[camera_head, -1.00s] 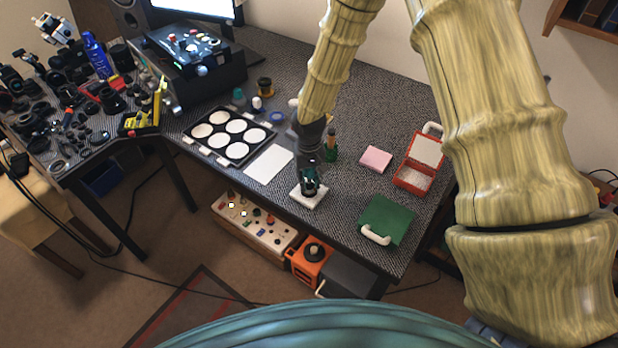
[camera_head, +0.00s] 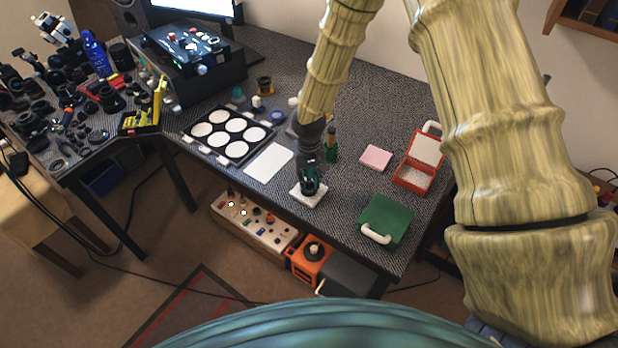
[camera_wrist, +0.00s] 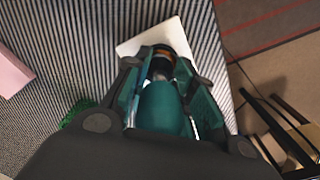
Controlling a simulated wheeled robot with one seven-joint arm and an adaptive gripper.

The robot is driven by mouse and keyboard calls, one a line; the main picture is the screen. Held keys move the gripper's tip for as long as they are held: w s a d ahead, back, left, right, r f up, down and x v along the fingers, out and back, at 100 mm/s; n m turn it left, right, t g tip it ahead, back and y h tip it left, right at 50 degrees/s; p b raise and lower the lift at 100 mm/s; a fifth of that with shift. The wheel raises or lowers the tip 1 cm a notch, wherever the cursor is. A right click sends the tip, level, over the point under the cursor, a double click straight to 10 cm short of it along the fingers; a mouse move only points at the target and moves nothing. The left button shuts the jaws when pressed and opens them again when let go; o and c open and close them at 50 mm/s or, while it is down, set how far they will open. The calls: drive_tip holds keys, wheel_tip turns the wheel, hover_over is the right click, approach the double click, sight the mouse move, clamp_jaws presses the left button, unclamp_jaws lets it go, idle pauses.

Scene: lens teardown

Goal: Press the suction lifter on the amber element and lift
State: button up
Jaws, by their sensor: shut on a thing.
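My gripper (camera_head: 308,184) is over a white pad (camera_head: 301,199) near the table's front edge. In the wrist view its fingers (camera_wrist: 168,78) are shut around a teal, bulb-shaped tool, which looks like the suction lifter (camera_wrist: 160,108). The lifter's pale neck points at a dark round piece with a brownish-amber band, perhaps the amber element (camera_wrist: 178,50), at the white pad (camera_wrist: 135,44). I cannot tell whether the lifter touches that piece. In the head view my gripper hides most of the lifter and the piece.
A white sheet (camera_head: 269,162) and a tray of white discs (camera_head: 262,144) lie to the left. A pink block (camera_head: 376,157), an open red box (camera_head: 412,179) and a green case (camera_head: 386,220) lie right.

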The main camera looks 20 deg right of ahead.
drive_tip(key=shift+f, duration=0.4)
idle(1.3)
drive_tip(key=shift+r, duration=0.15)
drive_tip(key=shift+r+p, duration=3.65)
drive_tip(key=shift+r, duration=1.7)
